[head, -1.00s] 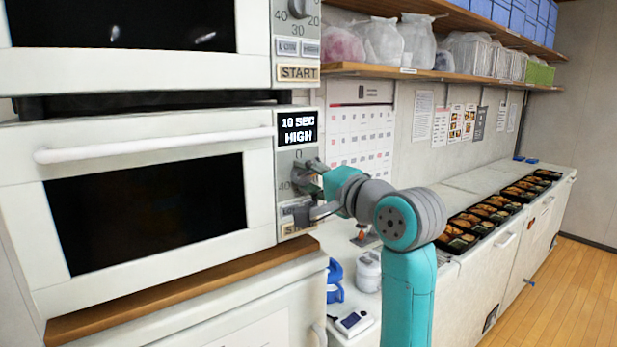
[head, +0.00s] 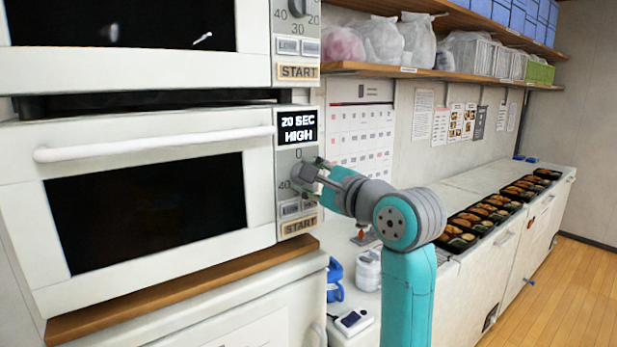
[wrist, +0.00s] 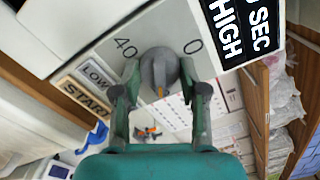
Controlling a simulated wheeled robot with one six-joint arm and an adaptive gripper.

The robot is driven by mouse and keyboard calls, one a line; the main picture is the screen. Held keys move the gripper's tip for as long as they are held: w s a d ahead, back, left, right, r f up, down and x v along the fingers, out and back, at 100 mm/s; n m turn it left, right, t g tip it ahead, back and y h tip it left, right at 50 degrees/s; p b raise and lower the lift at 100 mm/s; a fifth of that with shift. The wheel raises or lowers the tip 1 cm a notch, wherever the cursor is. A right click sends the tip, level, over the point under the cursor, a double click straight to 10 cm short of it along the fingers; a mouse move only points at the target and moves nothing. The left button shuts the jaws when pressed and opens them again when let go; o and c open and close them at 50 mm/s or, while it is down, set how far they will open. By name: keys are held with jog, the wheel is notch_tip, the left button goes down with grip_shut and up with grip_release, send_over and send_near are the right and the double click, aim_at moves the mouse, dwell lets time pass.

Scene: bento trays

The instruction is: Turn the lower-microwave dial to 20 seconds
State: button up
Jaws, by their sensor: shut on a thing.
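The lower microwave (head: 150,262) has a white door with a long handle and a control panel on its right side. Its display (head: 297,127) reads "20 SEC HIGH". The grey dial shows in the wrist view (wrist: 159,68), between the marks 40 and 0, with a small orange mark on it. My gripper (head: 311,175) reaches the panel from the right. Its two fingers (wrist: 160,90) sit on either side of the dial and are shut on it. In the head view the gripper covers most of the dial.
An upper microwave (head: 140,72) stands directly above. A wooden shelf (head: 400,72) with bags runs along the wall. Bento trays (head: 490,214) line the counter at right.

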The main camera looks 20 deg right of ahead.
jog(key=shift+f, duration=0.1)
dwell(0.4)
jog(key=o, duration=1.1)
jog(key=v, duration=1.2)
